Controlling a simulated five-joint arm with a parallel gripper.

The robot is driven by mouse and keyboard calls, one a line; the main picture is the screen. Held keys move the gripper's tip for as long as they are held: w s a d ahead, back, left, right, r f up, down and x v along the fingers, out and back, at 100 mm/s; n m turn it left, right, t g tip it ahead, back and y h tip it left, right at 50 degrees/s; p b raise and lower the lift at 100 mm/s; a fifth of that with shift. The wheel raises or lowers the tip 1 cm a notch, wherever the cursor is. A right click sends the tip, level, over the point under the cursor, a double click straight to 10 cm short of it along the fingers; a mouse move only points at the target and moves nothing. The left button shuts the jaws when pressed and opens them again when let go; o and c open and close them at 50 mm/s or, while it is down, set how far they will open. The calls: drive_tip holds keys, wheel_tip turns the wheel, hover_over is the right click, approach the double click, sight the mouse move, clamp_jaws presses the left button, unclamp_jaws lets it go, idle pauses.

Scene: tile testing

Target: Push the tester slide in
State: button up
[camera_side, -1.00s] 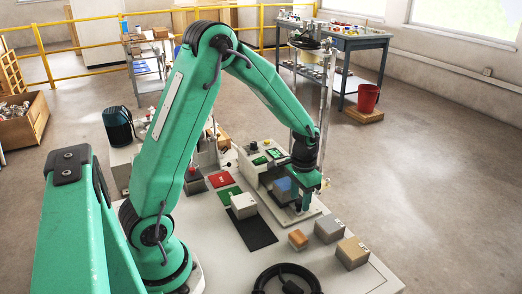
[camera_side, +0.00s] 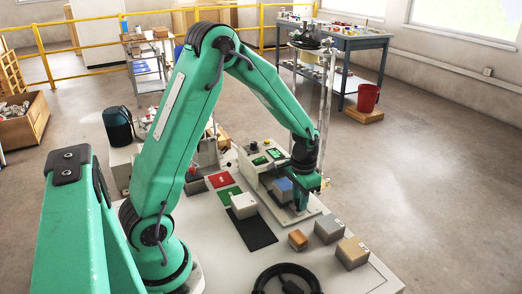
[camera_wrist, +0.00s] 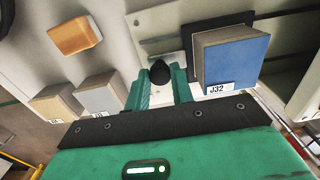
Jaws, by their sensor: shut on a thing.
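The tester (camera_side: 264,162) is a pale machine with a green display and buttons, standing on the white table. A blue-topped tile labelled J32 (camera_wrist: 230,62) sits on the slide's dark plate (camera_wrist: 188,42); the tile also shows in the side view (camera_side: 282,187). A black knob (camera_wrist: 160,71) stands on a pale bar beside the tile. My gripper (camera_wrist: 160,82) points down with its green fingers on either side of the knob, shut on it. In the side view my gripper (camera_side: 301,207) is at the near end of the tester, just right of the blue tile.
An orange block (camera_side: 298,239), a grey block (camera_side: 328,229) and a tan block (camera_side: 352,252) stand at the table's near right. A white block (camera_side: 243,205) stands near a black mat (camera_side: 257,232), with green and red pads (camera_side: 219,180) behind. A black ring (camera_side: 287,280) lies in front.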

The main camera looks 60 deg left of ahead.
sight(289, 186)
drive_tip(key=shift+a, duration=3.1)
drive_tip(key=shift+w+a+r, duration=0.1)
drive_tip(key=shift+a, duration=2.7)
drive_tip(key=o, duration=0.6)
drive_tip(key=shift+r, duration=0.1)
